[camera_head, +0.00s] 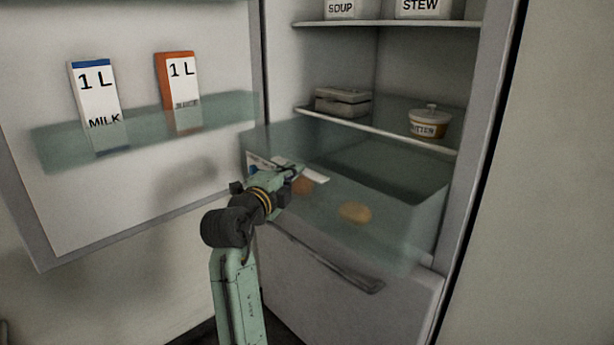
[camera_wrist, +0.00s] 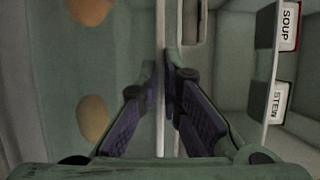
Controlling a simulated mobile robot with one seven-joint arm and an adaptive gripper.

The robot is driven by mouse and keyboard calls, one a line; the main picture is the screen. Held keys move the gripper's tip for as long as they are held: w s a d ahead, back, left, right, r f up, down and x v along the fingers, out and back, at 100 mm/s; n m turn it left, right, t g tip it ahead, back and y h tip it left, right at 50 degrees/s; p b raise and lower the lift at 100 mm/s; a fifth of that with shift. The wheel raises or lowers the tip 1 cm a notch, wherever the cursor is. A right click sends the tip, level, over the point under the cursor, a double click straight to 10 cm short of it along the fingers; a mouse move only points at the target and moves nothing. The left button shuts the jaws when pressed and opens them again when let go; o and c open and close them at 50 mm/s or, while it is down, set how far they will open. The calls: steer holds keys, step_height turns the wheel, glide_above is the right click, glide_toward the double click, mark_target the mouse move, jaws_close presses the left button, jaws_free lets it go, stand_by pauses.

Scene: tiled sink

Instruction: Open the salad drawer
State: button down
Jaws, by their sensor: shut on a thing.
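The salad drawer (camera_head: 385,225) is a see-through greenish box low in the fridge, under the lowest shelf. In the wrist view its clear wall (camera_wrist: 135,45) fills the left side, with round tan items behind it. My gripper (camera_head: 292,175) is at the drawer's left part in the head view. In the wrist view my gripper (camera_wrist: 167,75) has its dark finger pads close on either side of a thin pale upright edge, shut on it. This edge appears to be the drawer's rim. I cannot tell how far out the drawer stands.
The fridge door (camera_head: 185,180) stands open at left, with a milk carton (camera_head: 95,95) and a juice carton (camera_head: 178,90) on its shelf. A butter tub (camera_head: 430,122) and a grey box (camera_head: 343,102) sit above the drawer. A closed lower front (camera_head: 350,300) is below.

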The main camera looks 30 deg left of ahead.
steer(key=shift+s+a, duration=0.25)
steer(key=shift+s, duration=0.45)
steer(key=c, duration=1.8)
jaws_free()
steer(key=shift+o, duration=0.2)
steer(key=s, duration=1.2)
steer(key=shift+d, duration=0.25)
